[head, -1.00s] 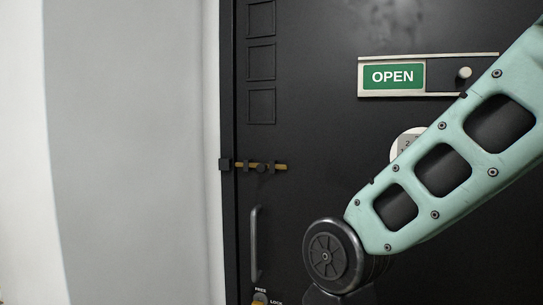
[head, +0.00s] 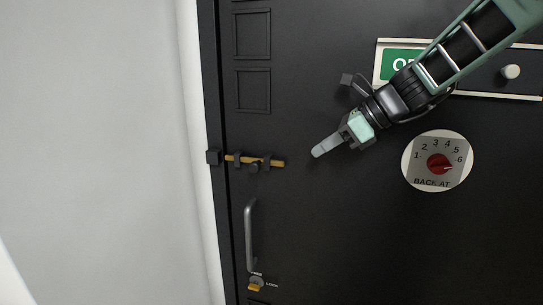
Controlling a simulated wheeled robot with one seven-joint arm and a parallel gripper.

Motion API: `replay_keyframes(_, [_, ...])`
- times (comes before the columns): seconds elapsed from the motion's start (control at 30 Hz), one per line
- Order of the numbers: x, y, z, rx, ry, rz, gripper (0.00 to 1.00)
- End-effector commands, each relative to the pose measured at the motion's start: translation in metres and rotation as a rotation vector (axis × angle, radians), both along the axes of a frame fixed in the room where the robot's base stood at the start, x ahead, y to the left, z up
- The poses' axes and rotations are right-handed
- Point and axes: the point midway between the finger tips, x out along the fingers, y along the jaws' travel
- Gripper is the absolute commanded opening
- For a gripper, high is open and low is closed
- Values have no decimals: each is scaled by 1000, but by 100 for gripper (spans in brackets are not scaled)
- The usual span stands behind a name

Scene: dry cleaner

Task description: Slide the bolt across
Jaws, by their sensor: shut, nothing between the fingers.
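The bolt (head: 245,159) is a thin brass-coloured bar lying level on the black door near its left edge. It runs through dark brackets (head: 267,161), and a small dark knob (head: 253,167) shows below the bar. A dark block-shaped keeper (head: 213,157) sits on the door frame just left of the bar. I cannot tell whether the bar's left end is inside the keeper. My gripper (head: 318,152) is shut and empty. It points down and left, a little right of the bolt's right end, apart from it in the picture.
A grey pull handle (head: 250,235) and a brass lock turn (head: 256,284) are below the bolt. A green OPEN sign (head: 392,66) with a sliding knob (head: 510,72) is partly behind my arm. A round "BACK AT" dial (head: 437,161) is at right. Pale wall at left.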

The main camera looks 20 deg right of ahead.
Motion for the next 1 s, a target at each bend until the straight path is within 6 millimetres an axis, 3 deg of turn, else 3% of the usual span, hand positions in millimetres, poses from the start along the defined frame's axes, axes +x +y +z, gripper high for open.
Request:
replay_keyframes(0.43, [7,10,-10,-1,1,8,0])
replay_keyframes(0.87, [47,61,-66,-1,5,8,0])
replay_keyframes(1.0, [61,77,-59,-3,0,8,0])
